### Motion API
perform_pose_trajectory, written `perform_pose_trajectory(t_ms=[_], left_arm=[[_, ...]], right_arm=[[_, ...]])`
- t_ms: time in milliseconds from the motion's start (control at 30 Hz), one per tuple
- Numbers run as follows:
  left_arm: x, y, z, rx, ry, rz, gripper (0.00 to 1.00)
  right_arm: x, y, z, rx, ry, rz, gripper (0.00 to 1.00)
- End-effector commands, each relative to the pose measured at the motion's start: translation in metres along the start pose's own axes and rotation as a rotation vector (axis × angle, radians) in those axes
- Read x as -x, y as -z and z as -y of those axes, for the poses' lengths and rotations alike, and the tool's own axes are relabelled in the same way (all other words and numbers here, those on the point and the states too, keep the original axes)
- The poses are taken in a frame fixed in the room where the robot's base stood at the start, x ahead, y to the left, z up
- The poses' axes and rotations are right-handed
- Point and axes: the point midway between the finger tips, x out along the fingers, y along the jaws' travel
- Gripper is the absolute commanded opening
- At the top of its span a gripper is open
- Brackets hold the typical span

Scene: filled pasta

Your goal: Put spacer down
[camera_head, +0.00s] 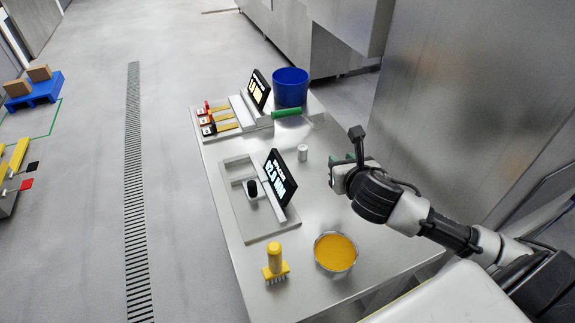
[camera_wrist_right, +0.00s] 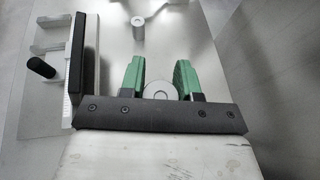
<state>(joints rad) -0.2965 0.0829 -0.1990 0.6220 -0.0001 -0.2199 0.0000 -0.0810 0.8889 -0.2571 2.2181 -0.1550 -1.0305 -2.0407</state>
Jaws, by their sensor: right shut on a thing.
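My right gripper (camera_head: 340,174) is over the right part of the steel table (camera_head: 222,168), right of the near display. In the right wrist view its two green fingers (camera_wrist_right: 160,82) close on a light grey round piece with a ring in its top (camera_wrist_right: 158,90), which looks like the spacer. The head view does not show this piece clearly, and its height above the table cannot be told. A similar small grey cylinder (camera_head: 303,153) stands upright on the table left of the gripper, and it also shows in the right wrist view (camera_wrist_right: 138,28). My left gripper is not in view.
A grey fixture (camera_head: 236,200) with a black knob (camera_head: 251,188) and tilted display (camera_head: 280,175) stands left of the gripper. A bowl of yellow filling (camera_head: 335,251) and a yellow brush-like tool (camera_head: 275,260) are nearer. A blue bucket (camera_head: 290,88) stands behind.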

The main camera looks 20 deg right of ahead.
Motion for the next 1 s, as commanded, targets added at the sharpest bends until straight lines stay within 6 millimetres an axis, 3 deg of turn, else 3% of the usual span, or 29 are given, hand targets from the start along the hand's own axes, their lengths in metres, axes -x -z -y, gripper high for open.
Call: perform_pose_trajectory(t_ms=[167, 600, 800, 1000], left_arm=[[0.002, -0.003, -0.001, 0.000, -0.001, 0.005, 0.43], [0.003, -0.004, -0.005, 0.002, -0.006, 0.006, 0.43], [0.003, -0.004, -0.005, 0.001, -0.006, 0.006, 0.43], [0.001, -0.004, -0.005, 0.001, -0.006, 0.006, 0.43]], right_arm=[[-0.013, -0.001, 0.008, -0.011, 0.018, 0.004, 0.07], [-0.108, 0.018, -0.037, -0.010, 0.015, 0.003, 0.07], [-0.124, 0.024, -0.044, -0.007, 0.015, 0.002, 0.07], [-0.135, 0.051, -0.045, -0.007, 0.015, 0.000, 0.07]])
